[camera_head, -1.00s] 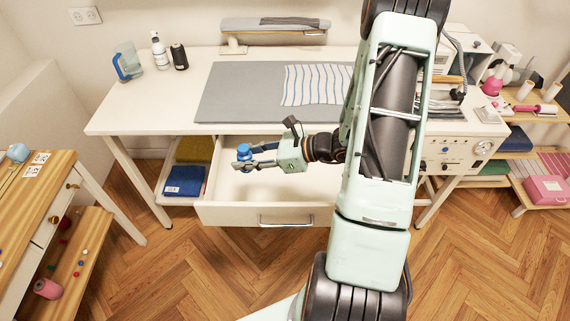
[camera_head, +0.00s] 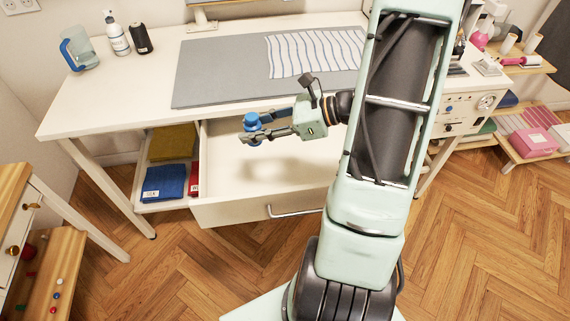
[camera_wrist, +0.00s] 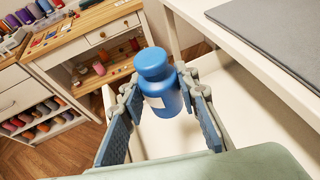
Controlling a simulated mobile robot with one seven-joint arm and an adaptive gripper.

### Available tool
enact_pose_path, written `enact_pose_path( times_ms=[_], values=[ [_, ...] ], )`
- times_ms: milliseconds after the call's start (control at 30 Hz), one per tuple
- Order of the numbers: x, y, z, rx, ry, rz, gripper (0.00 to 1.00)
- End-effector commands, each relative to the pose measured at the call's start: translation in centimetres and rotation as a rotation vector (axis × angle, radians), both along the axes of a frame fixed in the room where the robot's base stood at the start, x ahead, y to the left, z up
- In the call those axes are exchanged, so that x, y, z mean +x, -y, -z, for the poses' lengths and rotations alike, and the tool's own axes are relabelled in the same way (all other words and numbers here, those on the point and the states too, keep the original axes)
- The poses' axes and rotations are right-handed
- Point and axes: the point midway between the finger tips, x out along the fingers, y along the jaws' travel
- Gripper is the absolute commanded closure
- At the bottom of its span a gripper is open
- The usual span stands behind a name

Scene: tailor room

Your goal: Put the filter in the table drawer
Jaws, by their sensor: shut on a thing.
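The filter appears as a small blue bottle-shaped cylinder (camera_wrist: 158,85) with a pale label in the wrist view. My gripper (camera_head: 254,130) is shut on it, with a finger on each side; the blue filter (camera_head: 252,121) also shows at the fingertips in the head view. The table drawer (camera_head: 235,211) is pulled open, and its white inside looks empty. My gripper holds the filter above the drawer's left part, apart from its floor. A shadow lies on the floor below.
The white table (camera_head: 110,110) carries a grey mat (camera_head: 215,75) with striped cloth. A side shelf left of the drawer holds folded blue cloth (camera_head: 163,183) and yellow cloth (camera_head: 172,142). A wooden workbench (camera_wrist: 90,35) stands to the left.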

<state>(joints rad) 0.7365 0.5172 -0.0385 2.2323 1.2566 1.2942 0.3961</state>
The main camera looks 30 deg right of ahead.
Motion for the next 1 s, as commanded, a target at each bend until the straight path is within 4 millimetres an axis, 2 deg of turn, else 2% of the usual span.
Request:
enact_pose_path(
  times_ms=[33, 300, 500, 700, 867, 1000],
  values=[
    [-0.6, 0.5, 1.5, -0.003, 0.004, -0.001, 0.97],
    [-4.4, 2.1, 3.5, -0.003, 0.002, -0.019, 0.97],
    [-7.0, 2.8, 4.6, -0.001, 0.002, -0.028, 0.97],
    [-8.5, 2.9, 5.0, 0.001, 0.0, -0.033, 0.97],
    [-7.6, 2.1, 5.6, 0.002, -0.001, -0.037, 0.97],
    [-5.1, 0.2, 7.2, 0.003, 0.0, -0.04, 0.97]
  ],
)
